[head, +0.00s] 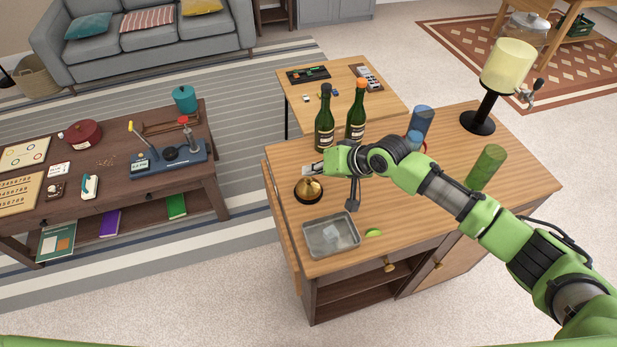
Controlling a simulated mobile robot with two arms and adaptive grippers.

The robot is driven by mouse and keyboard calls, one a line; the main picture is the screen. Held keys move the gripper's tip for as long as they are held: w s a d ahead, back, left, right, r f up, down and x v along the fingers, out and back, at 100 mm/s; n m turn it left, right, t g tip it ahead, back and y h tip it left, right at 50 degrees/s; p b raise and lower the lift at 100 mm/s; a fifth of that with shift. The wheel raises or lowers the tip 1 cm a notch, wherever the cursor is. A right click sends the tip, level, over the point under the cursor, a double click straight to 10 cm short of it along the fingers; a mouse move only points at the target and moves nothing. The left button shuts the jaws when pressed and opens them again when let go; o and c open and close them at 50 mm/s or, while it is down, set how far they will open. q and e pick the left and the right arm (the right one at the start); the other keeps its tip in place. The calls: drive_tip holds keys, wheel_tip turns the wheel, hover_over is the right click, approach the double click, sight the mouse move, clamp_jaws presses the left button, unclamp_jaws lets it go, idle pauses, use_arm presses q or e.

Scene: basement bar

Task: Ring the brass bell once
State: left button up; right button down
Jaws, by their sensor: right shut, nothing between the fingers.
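The brass bell (309,190) stands on its dark base near the left edge of the wooden bar counter (405,240). My right gripper (310,170) is just above and behind the top of the bell, with its arm reaching in from the right. Its fingers are shut and hold nothing. The fingertips are small in this view, and I cannot tell whether they touch the bell. My left gripper is not in view.
Two green bottles (325,120) stand close behind my right gripper. A metal tray (331,235) and a lime wedge (373,233) lie in front. Blue cups (421,122), a green glass (486,167) and a drink dispenser (506,65) stand to the right.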

sight(311, 180)
drive_tip(key=shift+r+p, duration=2.55)
drive_tip(key=shift+r, duration=0.05)
drive_tip(key=shift+f, duration=0.1)
